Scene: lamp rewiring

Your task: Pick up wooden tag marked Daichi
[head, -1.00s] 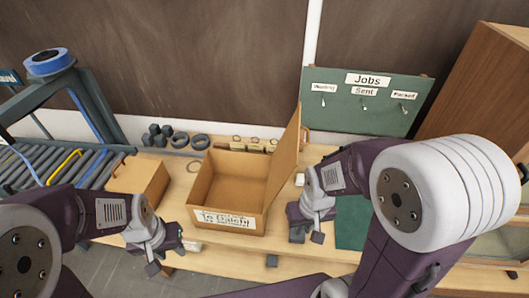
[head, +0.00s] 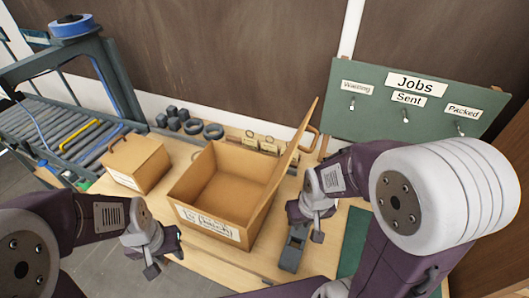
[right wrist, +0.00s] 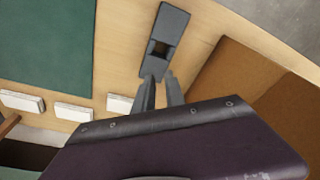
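Several small pale wooden tags with rings stand in a row at the back of the bench, behind the open cardboard box; one wooden tag (head: 249,138) shows left of the box lid. Their writing is too small to read, so I cannot tell which is marked Daichi. My left gripper (head: 164,262) is open and empty at the bench's front edge, left of the box.
The open cardboard box (head: 205,224) has a white label and a raised lid. A closed carton (head: 138,164) stands left of it. A green Jobs board (head: 376,118) with hooks stands behind. Dark rings (head: 213,131) and blocks lie at the back. A roller conveyor (head: 50,128) is at left.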

